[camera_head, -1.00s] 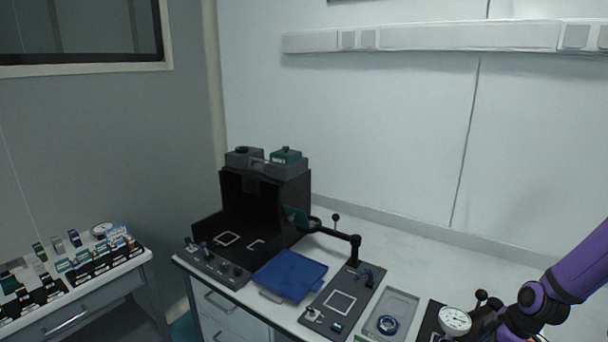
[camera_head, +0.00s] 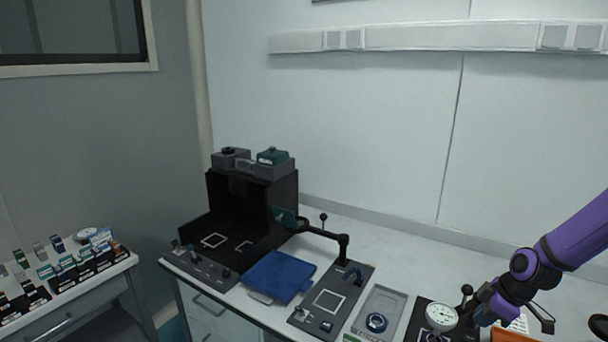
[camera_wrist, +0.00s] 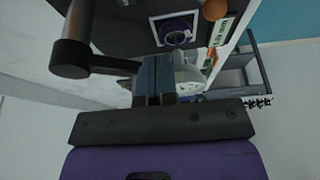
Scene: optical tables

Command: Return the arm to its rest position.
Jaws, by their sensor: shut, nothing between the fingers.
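My purple arm (camera_head: 575,240) reaches in from the right edge of the head view, over the right part of the table. A dark post with a lever (camera_wrist: 75,55) stands close by on the left there. Whether the fingers clear the things behind them is hard to tell.
A black open-fronted box (camera_head: 235,205), a blue tray (camera_head: 280,277), a dark plate with a white square (camera_head: 328,300) and a grey tray holding a blue ring (camera_head: 376,322) line the table.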

